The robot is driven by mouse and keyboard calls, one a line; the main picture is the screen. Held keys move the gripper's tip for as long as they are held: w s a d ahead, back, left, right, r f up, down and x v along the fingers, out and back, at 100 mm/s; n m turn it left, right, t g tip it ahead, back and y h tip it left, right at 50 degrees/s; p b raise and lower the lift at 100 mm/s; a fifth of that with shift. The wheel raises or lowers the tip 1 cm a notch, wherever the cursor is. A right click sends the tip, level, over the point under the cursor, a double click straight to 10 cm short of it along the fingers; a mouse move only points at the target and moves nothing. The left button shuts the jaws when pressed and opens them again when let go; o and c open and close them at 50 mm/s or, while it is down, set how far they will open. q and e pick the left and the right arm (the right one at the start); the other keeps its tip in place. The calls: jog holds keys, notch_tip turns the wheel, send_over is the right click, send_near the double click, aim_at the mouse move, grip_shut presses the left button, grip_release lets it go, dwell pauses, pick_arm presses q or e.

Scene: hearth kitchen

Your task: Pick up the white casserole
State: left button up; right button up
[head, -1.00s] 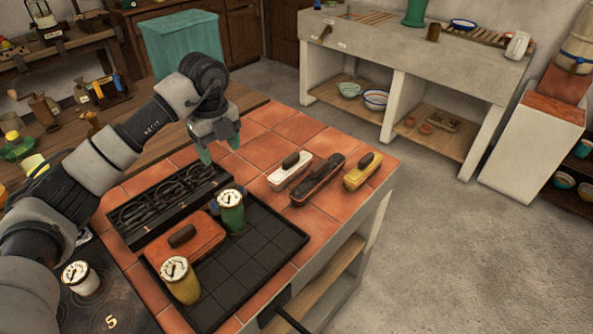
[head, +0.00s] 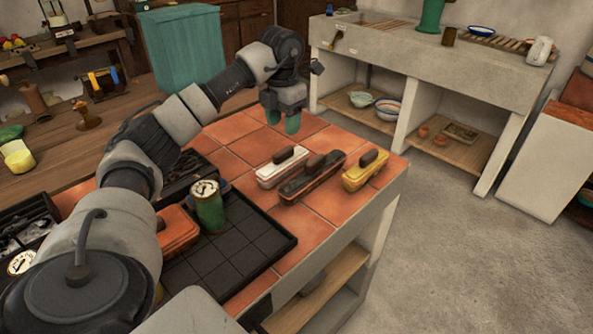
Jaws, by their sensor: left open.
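The white casserole (head: 272,176) is a long, narrow dish with a dark oval handle on its lid. It sits on the orange tiled counter (head: 240,126), left of a dark casserole (head: 302,186) and a yellow casserole (head: 352,180). My left gripper (head: 283,124) points down with green fingertips. It is open and empty, above the tiles and behind the white casserole, apart from it. My right gripper is not in view.
The dark casserole stands close beside the white one. Tiles behind the casseroles are clear.

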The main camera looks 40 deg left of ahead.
aim_at(283, 150)
pick_arm(q)
notch_tip(283, 150, down, 3)
jog(key=shift+f, duration=0.15)
jog(key=f, duration=0.5)
jog(key=shift+s+f+b, duration=0.15)
jog(key=shift+s+b, duration=0.05)
jog(key=shift+b, duration=0.15)
grip_shut()
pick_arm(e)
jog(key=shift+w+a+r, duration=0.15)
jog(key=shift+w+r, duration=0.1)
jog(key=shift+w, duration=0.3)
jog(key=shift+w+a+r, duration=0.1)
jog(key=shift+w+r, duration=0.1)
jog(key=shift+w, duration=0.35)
